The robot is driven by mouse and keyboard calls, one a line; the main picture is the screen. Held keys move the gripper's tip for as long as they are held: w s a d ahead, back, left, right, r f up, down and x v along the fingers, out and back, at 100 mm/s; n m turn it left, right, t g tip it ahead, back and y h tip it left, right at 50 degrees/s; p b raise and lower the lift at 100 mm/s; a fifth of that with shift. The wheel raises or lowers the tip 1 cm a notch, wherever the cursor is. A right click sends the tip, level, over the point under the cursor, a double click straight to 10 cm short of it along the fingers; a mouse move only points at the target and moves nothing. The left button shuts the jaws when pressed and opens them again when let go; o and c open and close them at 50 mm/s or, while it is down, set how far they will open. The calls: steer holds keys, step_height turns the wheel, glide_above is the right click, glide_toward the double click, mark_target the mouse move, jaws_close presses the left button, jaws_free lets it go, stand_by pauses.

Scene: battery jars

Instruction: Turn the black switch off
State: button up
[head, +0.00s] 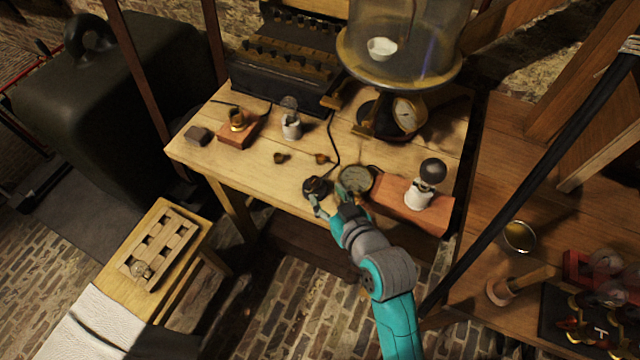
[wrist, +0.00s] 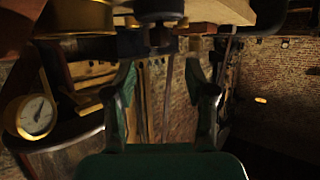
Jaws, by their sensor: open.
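The black switch (head: 316,186) is a small round dark fitting at the front edge of the wooden table, with a dark wire running back from it. My gripper (head: 334,204) is just in front of it, near the table edge. In the wrist view the likely switch (wrist: 158,14) is a dark round body with a metal knob at the top centre. My gripper (wrist: 160,80) shows there with its two fingers apart and nothing between them. The switch lies beyond the fingertips. The head view does not show whether a finger touches it, and the switch position cannot be read.
A round dial (head: 356,178) sits close right of the switch. A wooden block (head: 394,196) bears a white holder with a dark bulb (head: 432,171). A glass bell jar (head: 405,42) and gauge (head: 408,114) stand behind. Two small brass pieces (head: 281,157) lie on the table (head: 240,178).

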steer(key=shift+v, duration=1.95)
steer(key=shift+a, duration=0.1)
steer(key=m+t+h, duration=0.2)
steer(key=m+h, duration=0.3)
steer(key=h, duration=0.1)
glide_toward(315, 181)
steer(key=x, duration=1)
steer(key=shift+w+a+f, duration=0.1)
steer(key=shift+w, duration=0.2)
jaws_close()
